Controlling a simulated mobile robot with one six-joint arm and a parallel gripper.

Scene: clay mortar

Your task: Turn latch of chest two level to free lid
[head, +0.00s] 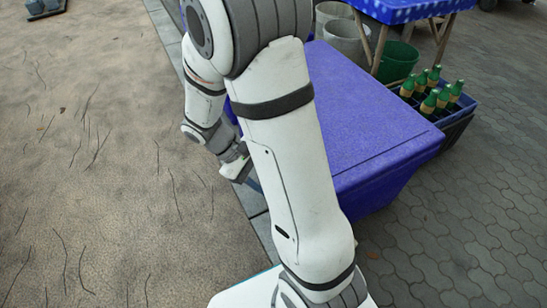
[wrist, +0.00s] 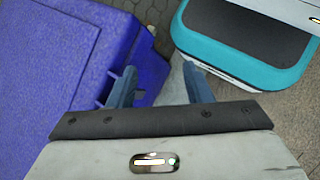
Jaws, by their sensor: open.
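A blue-purple chest (head: 370,105) with a flat, closed lid stands right of centre in the head view, partly hidden behind my arm. In the wrist view the chest (wrist: 55,60) fills the left side. My gripper (wrist: 160,78) is open and empty, its two fingers spread apart. The left finger is close beside the chest's side wall or overlaps it in the picture; I cannot tell if they touch. In the head view my gripper (head: 246,176) is at the chest's left side. I cannot make out a latch clearly; a small blue ledge shows by the left finger.
A blue-topped table (head: 410,10) stands behind the chest, with a green bucket (head: 396,62) and grey buckets nearby. A crate (head: 455,118) of green bottles is at right. Cracked brown ground (head: 90,170) at left and paving (head: 450,220) at front right are open.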

